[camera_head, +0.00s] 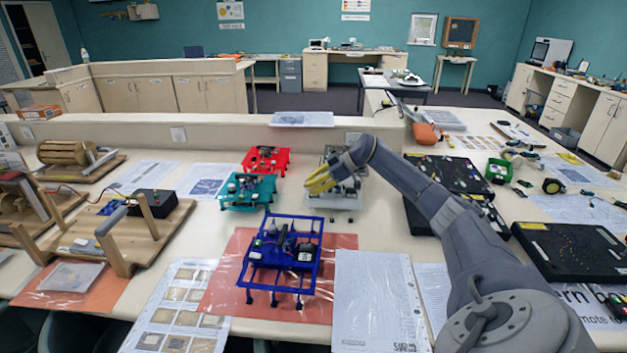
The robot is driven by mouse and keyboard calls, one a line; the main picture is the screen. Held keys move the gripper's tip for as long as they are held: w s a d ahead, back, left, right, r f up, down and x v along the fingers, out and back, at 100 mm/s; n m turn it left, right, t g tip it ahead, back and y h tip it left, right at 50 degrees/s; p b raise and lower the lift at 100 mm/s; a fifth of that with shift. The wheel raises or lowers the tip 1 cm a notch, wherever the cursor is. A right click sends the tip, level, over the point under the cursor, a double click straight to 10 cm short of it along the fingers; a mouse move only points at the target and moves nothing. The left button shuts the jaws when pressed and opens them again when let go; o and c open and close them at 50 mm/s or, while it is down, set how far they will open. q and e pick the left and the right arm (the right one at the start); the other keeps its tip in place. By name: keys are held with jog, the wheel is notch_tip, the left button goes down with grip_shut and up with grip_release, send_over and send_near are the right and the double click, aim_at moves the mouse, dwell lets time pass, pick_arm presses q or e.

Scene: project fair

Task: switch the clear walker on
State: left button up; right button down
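The clear walker (347,202) is a pale, see-through legged frame. It stands on the table beside the teal walker, partly hidden behind my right gripper and wrist. My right gripper (318,184), with yellow fingers, is over the clear walker's left part. I cannot tell whether the fingers touch it or how far apart they are. The walker's switch cannot be made out. My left gripper is not in view.
A teal walker (247,192) and a red walker (266,160) stand left of the clear one. A blue walker (286,252) stands in front on an orange sheet (338,241). Wooden mechanisms (165,215) are on the left, black cases (575,250) on the right.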

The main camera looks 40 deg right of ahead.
jog(key=shift+f, duration=0.25)
jog(key=shift+w+f, duration=0.1)
jog(key=shift+f, duration=0.15)
jog(key=shift+w+a+f, duration=0.15)
jog(key=shift+a+f, duration=0.05)
jog(key=shift+f, duration=0.05)
dwell(0.3)
dwell(0.4)
jog(key=shift+s+d+r, duration=0.2)
jog(key=shift+s+d, duration=0.3)
jog(key=shift+r, duration=0.1)
